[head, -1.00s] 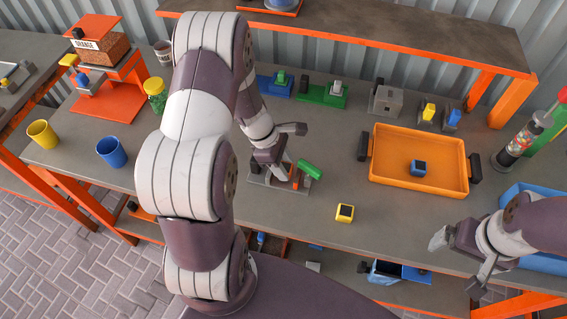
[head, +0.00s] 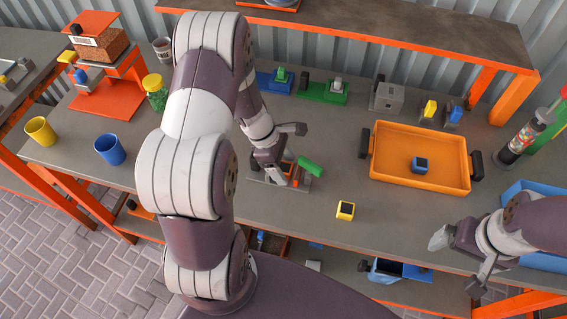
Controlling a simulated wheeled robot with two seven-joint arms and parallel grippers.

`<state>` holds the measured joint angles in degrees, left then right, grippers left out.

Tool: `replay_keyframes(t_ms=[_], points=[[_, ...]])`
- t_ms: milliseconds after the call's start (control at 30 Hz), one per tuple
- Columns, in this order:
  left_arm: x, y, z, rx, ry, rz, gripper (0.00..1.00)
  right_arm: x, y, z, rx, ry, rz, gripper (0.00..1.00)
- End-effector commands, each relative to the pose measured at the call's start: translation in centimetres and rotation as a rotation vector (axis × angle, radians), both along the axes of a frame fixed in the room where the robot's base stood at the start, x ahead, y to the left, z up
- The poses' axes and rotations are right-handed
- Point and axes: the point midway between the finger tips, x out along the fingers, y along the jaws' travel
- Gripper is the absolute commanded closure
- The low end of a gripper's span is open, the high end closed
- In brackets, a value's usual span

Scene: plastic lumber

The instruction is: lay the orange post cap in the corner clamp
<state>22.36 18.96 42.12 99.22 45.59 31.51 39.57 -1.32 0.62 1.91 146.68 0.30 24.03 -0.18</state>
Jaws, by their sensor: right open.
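The corner clamp (head: 258,177) is a grey metal fixture with a green handle (head: 309,167), on the table right of my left arm. My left gripper (head: 279,177) points down at the clamp, its fingertips low over it. A small orange-red piece (head: 294,175) shows right beside the fingertips. I cannot tell whether it is the orange post cap or part of the clamp. My arm and fingers hide much of the clamp, and the finger gap cannot be made out. My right gripper (head: 438,238) is open and empty near the table's right front.
A yellow cap (head: 345,211) lies on the table in front. A blue cap (head: 420,165) is in the orange tray (head: 390,178). Green (head: 322,92) and grey (head: 387,98) fixtures stand behind. Yellow (head: 40,131) and blue (head: 110,150) cups stand at left. The front middle is mostly clear.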

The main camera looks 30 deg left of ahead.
Motion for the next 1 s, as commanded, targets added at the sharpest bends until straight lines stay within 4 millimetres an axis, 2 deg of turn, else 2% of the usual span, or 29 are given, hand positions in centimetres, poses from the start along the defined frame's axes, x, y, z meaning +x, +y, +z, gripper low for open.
replay_keyframes(t_ms=[133,400,600,1000], points=[[0.0,0.5,1.3,0.001,-0.003,0.001,0.29,0.0,0.0,0.2,0.0,0.0,0.0,0.0],[-0.7,3.2,7.9,0.002,-0.004,0.002,0.29,0.0,0.0,0.6,0.0,0.0,0.0,0.0],[-1.0,4.4,11.1,0.002,-0.002,0.001,0.29,0.0,0.0,0.6,0.0,0.0,0.0,0.0],[-1.1,4.6,11.7,0.0,0.001,0.0,0.29,0.0,0.0,0.6,0.0,0.0,0.0,0.0]])
